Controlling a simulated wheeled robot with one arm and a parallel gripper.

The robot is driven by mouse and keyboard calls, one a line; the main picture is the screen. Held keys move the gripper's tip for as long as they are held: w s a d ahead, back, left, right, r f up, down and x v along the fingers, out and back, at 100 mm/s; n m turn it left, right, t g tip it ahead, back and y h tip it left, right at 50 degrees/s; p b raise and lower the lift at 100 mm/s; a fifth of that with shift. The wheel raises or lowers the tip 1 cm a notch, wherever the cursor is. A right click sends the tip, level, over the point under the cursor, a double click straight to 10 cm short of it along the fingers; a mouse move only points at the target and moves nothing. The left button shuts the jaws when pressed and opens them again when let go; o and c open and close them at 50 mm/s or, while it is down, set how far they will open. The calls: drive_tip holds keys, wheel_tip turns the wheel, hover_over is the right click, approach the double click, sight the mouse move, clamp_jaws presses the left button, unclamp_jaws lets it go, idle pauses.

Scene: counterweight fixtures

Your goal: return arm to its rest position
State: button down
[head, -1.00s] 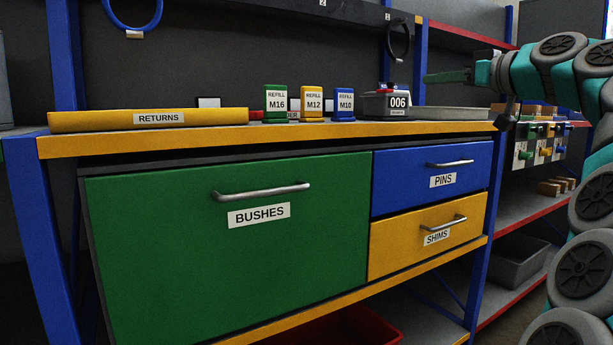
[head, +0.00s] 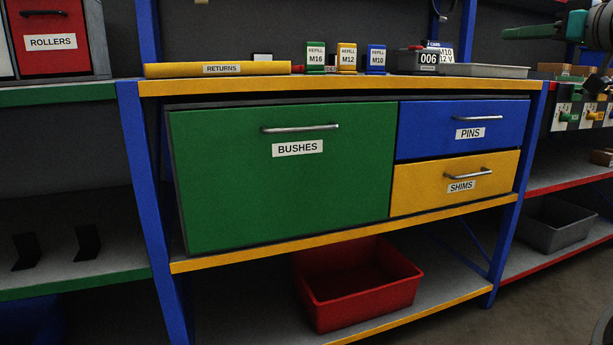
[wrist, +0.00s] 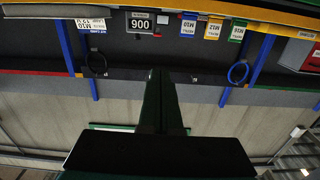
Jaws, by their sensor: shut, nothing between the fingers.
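My gripper (head: 508,33) shows at the top right of the head view, raised above the right end of the workbench. Its dark green fingers point left and are shut with nothing between them. The wrist view is upside down and shows the closed fingers (wrist: 158,85) in the middle, apart from everything around them. Most of my arm is outside the head view.
The bench has a green BUSHES drawer (head: 285,190), a blue PINS drawer (head: 425,130) and a yellow SHIMS drawer (head: 425,190), all closed. A yellow RETURNS tray (head: 170,70) and refill boxes (head: 347,60) stand on top. A red bin (head: 360,303) sits below.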

drive_tip(key=s+a+f+g, duration=0.2)
drive_tip(key=a+f+g, duration=0.2)
drive_tip(key=a+f, duration=0.75)
drive_tip(key=s+a+f+g, duration=0.2)
drive_tip(key=a+f+g, duration=0.2)
drive_tip(key=a+f, duration=0.75)
drive_tip(key=s+a+f+m+g+h, duration=0.1)
drive_tip(key=s+a+f+g, duration=0.2)
drive_tip(key=s+f, duration=0.4)
drive_tip(key=s+a+f+m+g+h, duration=0.1)
drive_tip(key=s+a+f+g, duration=0.1)
drive_tip(key=s+f, duration=0.5)
drive_tip(key=s+d+f+m+g+h, duration=0.1)
drive_tip(key=s+d+f+g+h, duration=0.15)
drive_tip(key=s+f, duration=0.75)
drive_tip(key=s+d+f+m+g+h, duration=0.1)
drive_tip(key=s+d+f+g+h, duration=0.15)
drive_tip(key=s+f, duration=0.75)
wheel_tip(320, 180, up, 12)
drive_tip(key=p, duration=1.2)
drive_tip(key=shift+s+d+r+y, duration=0.2)
drive_tip(key=shift+s+y, duration=0.05)
drive_tip(key=shift+y, duration=0.05)
